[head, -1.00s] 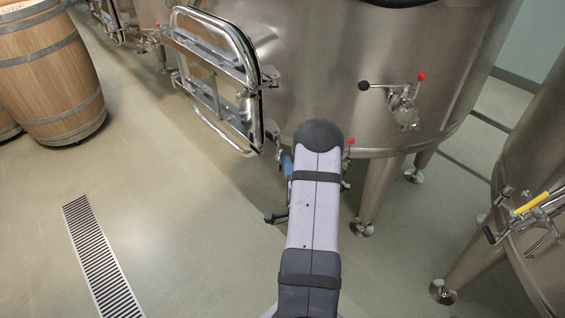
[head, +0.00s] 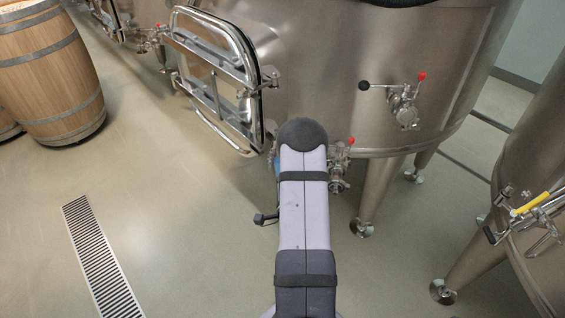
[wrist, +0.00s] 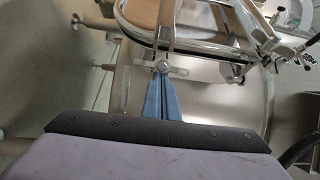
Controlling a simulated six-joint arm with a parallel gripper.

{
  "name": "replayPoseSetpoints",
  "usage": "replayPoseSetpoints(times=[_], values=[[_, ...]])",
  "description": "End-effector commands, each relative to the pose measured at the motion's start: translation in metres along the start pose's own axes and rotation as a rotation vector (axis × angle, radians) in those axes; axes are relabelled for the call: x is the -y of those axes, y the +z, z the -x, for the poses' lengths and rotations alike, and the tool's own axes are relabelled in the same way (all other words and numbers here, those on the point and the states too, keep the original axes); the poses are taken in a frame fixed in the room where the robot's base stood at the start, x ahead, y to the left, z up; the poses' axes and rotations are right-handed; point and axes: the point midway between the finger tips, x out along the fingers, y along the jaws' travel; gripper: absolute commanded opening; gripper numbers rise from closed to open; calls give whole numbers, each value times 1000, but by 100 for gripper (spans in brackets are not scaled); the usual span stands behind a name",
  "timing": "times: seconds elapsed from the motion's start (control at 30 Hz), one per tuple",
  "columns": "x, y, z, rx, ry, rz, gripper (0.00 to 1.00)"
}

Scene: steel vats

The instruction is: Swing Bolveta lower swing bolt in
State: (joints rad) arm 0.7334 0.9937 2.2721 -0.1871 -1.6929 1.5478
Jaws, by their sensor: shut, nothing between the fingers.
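The steel vat (head: 325,60) has a rectangular door (head: 258,100) in a rounded metal frame, standing swung out to the left. My gripper (wrist: 163,76) is shut and empty, its blue fingers pointing at the door hardware in the wrist view. A round metal knob with a flat lug (wrist: 164,67) lies right at the fingertips; I cannot tell whether they touch, or whether it belongs to the lower swing bolt. In the head view my arm covers most of the gripper and the door's lower corner hardware. Only a sliver of blue finger shows beside the arm.
A valve with a red-tipped handle (head: 405,105) is on the vat front. A second, lower valve (head: 338,172) is just right of my arm. Another vat (head: 540,245) stands at right, a barrel (head: 55,75) at left. The floor around the drain grate (head: 100,255) is clear.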

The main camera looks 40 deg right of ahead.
Motion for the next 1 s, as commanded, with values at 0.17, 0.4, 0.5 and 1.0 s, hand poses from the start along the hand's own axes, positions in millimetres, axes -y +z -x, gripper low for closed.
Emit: replayPoseSetpoints(times=[0.17, 0.4, 0.5, 1.0], values=[[0, 9, -1, 2, 0, 0, 0], [0, 12, -1, 0, 0, 0, 0], [0, 12, -1, 0, 0, 0, 0], [0, 28, -7, 1, -1, 1, 0]])
